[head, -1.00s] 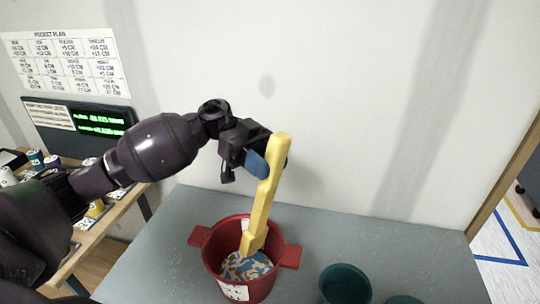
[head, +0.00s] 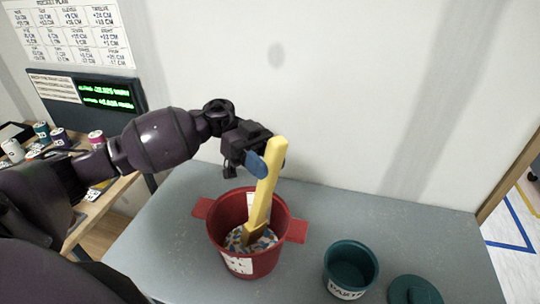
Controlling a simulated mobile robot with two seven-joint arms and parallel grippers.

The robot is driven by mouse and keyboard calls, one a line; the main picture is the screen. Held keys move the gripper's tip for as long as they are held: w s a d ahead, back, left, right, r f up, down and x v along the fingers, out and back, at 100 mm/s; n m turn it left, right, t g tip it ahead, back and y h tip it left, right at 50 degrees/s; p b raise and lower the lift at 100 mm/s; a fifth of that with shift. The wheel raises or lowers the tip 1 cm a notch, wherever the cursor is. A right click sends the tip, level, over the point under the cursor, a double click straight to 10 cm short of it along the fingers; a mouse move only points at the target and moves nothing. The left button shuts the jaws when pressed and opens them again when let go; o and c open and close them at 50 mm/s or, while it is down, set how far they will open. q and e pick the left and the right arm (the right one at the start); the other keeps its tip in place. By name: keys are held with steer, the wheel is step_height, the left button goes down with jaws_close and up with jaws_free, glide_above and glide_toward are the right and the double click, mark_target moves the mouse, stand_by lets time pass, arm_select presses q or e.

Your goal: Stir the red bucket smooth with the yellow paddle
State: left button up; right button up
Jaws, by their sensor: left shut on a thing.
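The red bucket (head: 213,226) stands on the grey table, with two side handles and a white label on its front. Inside it is a mottled mix (head: 238,241) of blue, white and orange-brown patches. The yellow paddle (head: 264,195) stands nearly upright, leaning slightly, with its lower end in the mix. My left gripper (head: 262,162) is shut on the paddle's upper part, above the bucket rim; one blue fingertip shows in front. The paddle's tip is hidden in the mix. My right gripper is not in view.
A teal pot (head: 350,268) with a white label stands right of the bucket, with a teal lid (head: 414,290) beside it. The grey table (head: 410,228) is clear behind them, up to the wall. A wooden bench (head: 98,205) with several small pots is at left.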

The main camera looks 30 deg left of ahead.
arm_select(q)
steer(key=shift+a+f+b, duration=0.15)
steer(key=shift+f+b, duration=0.1)
steer(key=shift+f, duration=0.5)
steer(key=shift+a+f+b, duration=0.15)
steer(key=shift+f+b, duration=0.05)
steer(key=shift+f, duration=0.5)
steer(key=shift+s+a+f+b, duration=0.15)
steer(key=shift+f+b, duration=0.25)
steer(key=shift+f, duration=0.7)
steer(key=shift+a+f, duration=0.15)
steer(key=shift+f, duration=0.15)
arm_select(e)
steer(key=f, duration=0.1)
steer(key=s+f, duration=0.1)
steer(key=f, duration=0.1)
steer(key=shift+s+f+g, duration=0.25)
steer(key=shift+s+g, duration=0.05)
